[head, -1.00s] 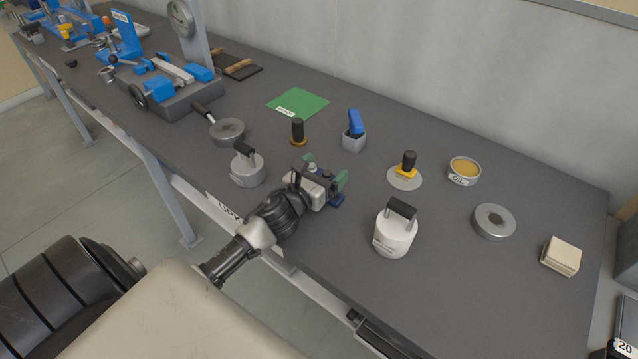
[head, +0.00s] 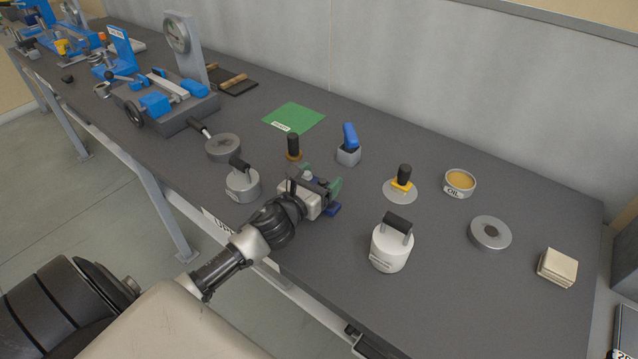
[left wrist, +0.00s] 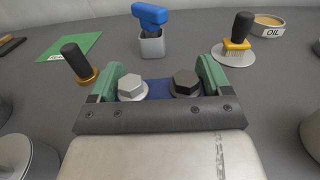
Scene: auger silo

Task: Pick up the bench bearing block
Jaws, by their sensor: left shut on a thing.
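The bench bearing block (left wrist: 158,90) is a blue block with two hex bolt heads, one light and one dark, on its top. In the left wrist view it sits between the green fingertips of my left gripper (left wrist: 157,76), which is shut on it. In the head view the blue block (head: 332,209) shows past the left gripper (head: 321,178), over the front part of the bench. The gripper hides much of it, and I cannot tell whether it touches the bench top. My right gripper is out of view.
Close by on the bench (head: 320,270) stand a grey handled weight (head: 242,186), a black-handled stamp (head: 293,148), a blue-handled tool in a grey cup (head: 348,152) and a white handled weight (head: 390,250). An oil tin (head: 460,183) is farther right.

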